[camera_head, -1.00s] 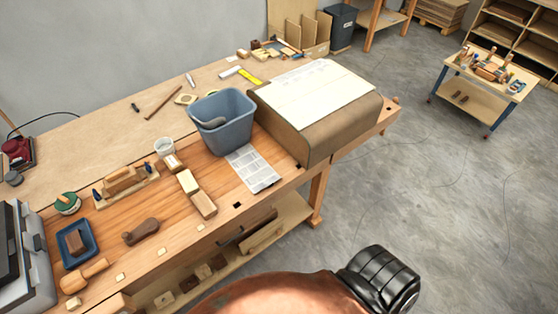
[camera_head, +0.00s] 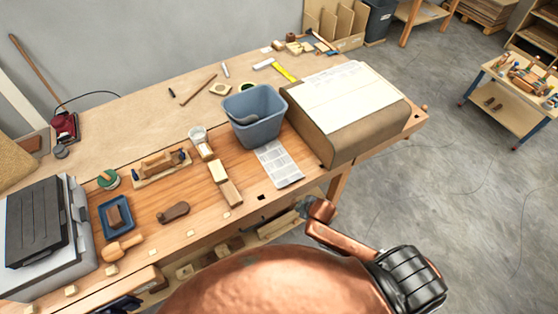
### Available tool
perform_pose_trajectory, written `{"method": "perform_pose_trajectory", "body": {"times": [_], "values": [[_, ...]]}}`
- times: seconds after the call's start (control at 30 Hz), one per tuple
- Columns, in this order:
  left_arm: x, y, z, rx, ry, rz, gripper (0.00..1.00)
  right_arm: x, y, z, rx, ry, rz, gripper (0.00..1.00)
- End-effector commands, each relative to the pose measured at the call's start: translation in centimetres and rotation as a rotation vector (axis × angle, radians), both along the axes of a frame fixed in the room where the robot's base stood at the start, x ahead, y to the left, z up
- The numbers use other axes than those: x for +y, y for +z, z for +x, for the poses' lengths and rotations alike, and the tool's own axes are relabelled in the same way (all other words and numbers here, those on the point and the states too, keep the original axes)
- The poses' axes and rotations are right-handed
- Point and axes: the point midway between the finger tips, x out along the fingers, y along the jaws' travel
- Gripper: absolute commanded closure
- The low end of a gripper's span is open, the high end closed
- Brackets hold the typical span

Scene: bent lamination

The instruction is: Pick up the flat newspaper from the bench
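The flat newspaper (camera_head: 278,164) is a grey printed sheet lying on the wooden bench (camera_head: 215,225), near its front edge. Its far end meets the blue-grey bin (camera_head: 254,128); I cannot tell whether it runs under the bin. Its near end is uncovered and close to the bench edge. Neither of my grippers can be made out in the head view. Only copper and black parts of my own body show at the bottom, apart from the newspaper.
A large brown block (camera_head: 350,135) with white sheets on top stands right of the newspaper. Wood blocks (camera_head: 230,192), a white cup (camera_head: 198,135) and a hand plane (camera_head: 160,163) lie to its left. A grey case (camera_head: 45,225) sits at the far left.

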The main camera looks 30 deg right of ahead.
Motion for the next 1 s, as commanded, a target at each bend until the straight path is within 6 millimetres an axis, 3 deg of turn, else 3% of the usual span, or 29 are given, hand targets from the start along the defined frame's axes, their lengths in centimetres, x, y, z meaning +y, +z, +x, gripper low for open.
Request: {"method": "perform_pose_trajectory", "body": {"times": [0.03,0.1,0.23,0.3,0.47,0.6,0.83,1.0], "values": [[-0.1,0.9,1.1,-0.015,-0.002,-0.001,0.60,1.0,3.0,0.4,-0.016,0.037,-0.007,0.92],[-0.1,1.5,2.0,-0.027,-0.005,-0.001,0.60,2.2,5.9,0.5,-0.029,0.082,-0.017,0.92],[-0.1,2.6,2.2,-0.029,-0.005,-0.001,0.60,4.3,11.2,0.5,-0.056,0.189,-0.053,0.92],[-0.1,2.8,1.9,-0.024,-0.004,-0.001,0.60,4.8,12.7,0.7,-0.067,0.256,-0.085,0.92],[0.0,2.8,0.4,-0.006,0.000,0.000,0.60,4.5,13.8,1.7,-0.081,0.397,-0.171,0.92],[0.0,3.0,-0.5,0.005,0.002,0.000,0.60,3.1,14.5,2.6,-0.084,0.515,-0.257,0.92],[0.0,3.3,-0.2,0.002,0.001,0.000,0.60,-0.8,15.7,3.6,-0.069,0.664,-0.393,0.92],[0.0,3.5,0.5,-0.007,0.000,0.000,0.60,-2.0,15.6,4.0,-0.059,0.699,-0.427,0.92]]}}
